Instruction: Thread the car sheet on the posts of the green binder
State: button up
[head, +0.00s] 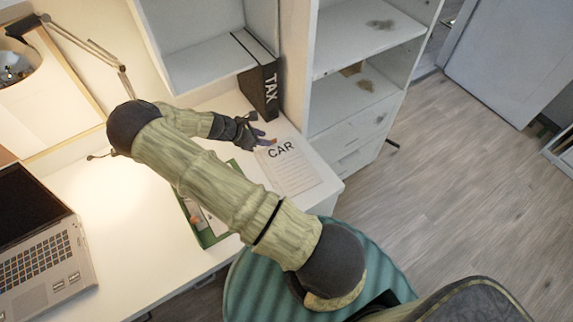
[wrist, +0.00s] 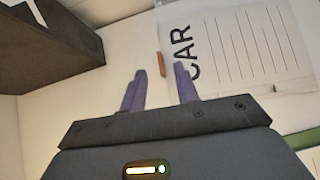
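The car sheet (head: 292,172), white with "CAR" in black and ruled lines, lies on the desk near its right edge. It also shows in the wrist view (wrist: 245,55). The green binder (head: 212,238) lies left of it, mostly hidden behind my arm; a green strip of it (wrist: 302,140) shows in the wrist view. Its posts cannot be made out. My gripper (head: 267,143) is at the sheet's "CAR" end. In the wrist view my gripper (wrist: 160,73) has its purple fingers apart with nothing held; the right finger overlaps the sheet's edge in the picture. Contact cannot be told.
A small orange-brown piece (wrist: 161,64) lies beside the sheet, between the fingertips in the picture. A black TAX binder (head: 262,92) stands behind my gripper. A laptop (head: 40,255) and lamp (head: 20,65) are at left, white shelves (head: 365,60) at right.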

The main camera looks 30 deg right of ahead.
jog(key=x, duration=0.3)
jog(key=shift+d+f, duration=0.2)
jog(key=shift+d, duration=0.05)
grip_shut()
